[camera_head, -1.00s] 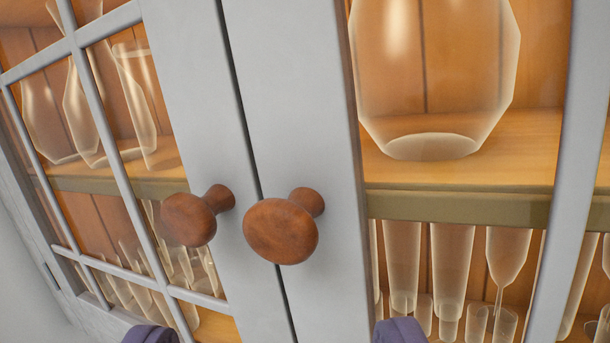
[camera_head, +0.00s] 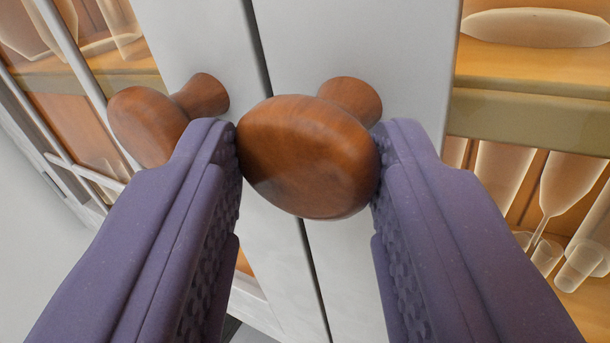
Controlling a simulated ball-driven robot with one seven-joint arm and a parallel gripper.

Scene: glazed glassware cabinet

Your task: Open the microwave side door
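No microwave shows; I see a pale grey glazed cabinet with two doors. The right door (camera_head: 400,50) has a round brown wooden knob (camera_head: 305,160). The left door (camera_head: 185,40) has a matching knob (camera_head: 145,125). My gripper (camera_head: 308,150) has two purple fingers, one on each side of the right door's knob. Both fingertips appear to touch the knob's sides, so the gripper looks shut on it. The left finger lies close to the left knob and covers part of its right edge. A narrow dark seam between the doors shows that they are closed.
Glassware (camera_head: 560,190) stands behind the right door's pane, below a wooden shelf (camera_head: 540,120). More glasses show behind the left door's panes. The left knob leaves little room beside my left finger. A plain pale area lies at the lower left.

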